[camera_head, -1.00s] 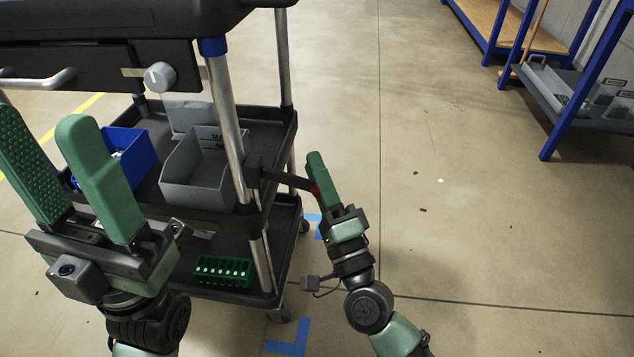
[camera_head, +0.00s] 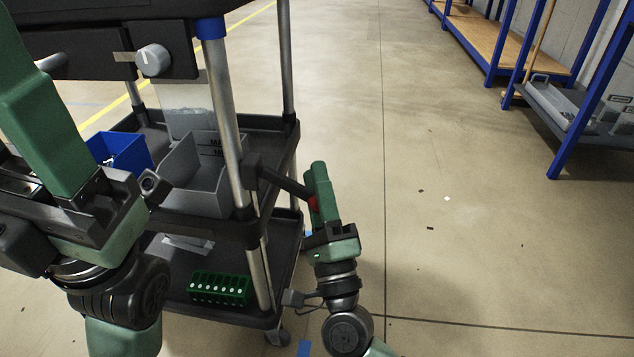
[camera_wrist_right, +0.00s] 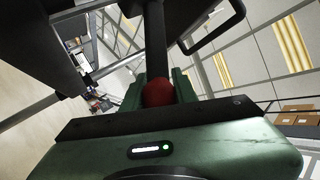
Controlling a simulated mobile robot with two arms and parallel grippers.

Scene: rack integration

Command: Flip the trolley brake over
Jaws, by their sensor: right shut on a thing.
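The trolley brake is a black lever (camera_head: 285,183) on the right post of the dark trolley. It reaches right and down in the picture to a red end (camera_head: 313,203). My right gripper (camera_head: 318,190) is shut on that red end. In the right wrist view the red end (camera_wrist_right: 158,93) sits between the green fingers, with the black bar (camera_wrist_right: 154,40) running up from it. My left gripper (camera_head: 45,105) is close to the camera at the left edge, away from the brake. One green finger shows; its tip and the other finger are cut off.
The trolley's shelf (camera_head: 262,160) holds a blue bin (camera_head: 122,152) and a grey bin (camera_head: 195,185). A green rack (camera_head: 218,288) stands on the lower shelf. Blue-framed shelving (camera_head: 565,150) stands at the far right. The floor (camera_head: 460,250) between is open.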

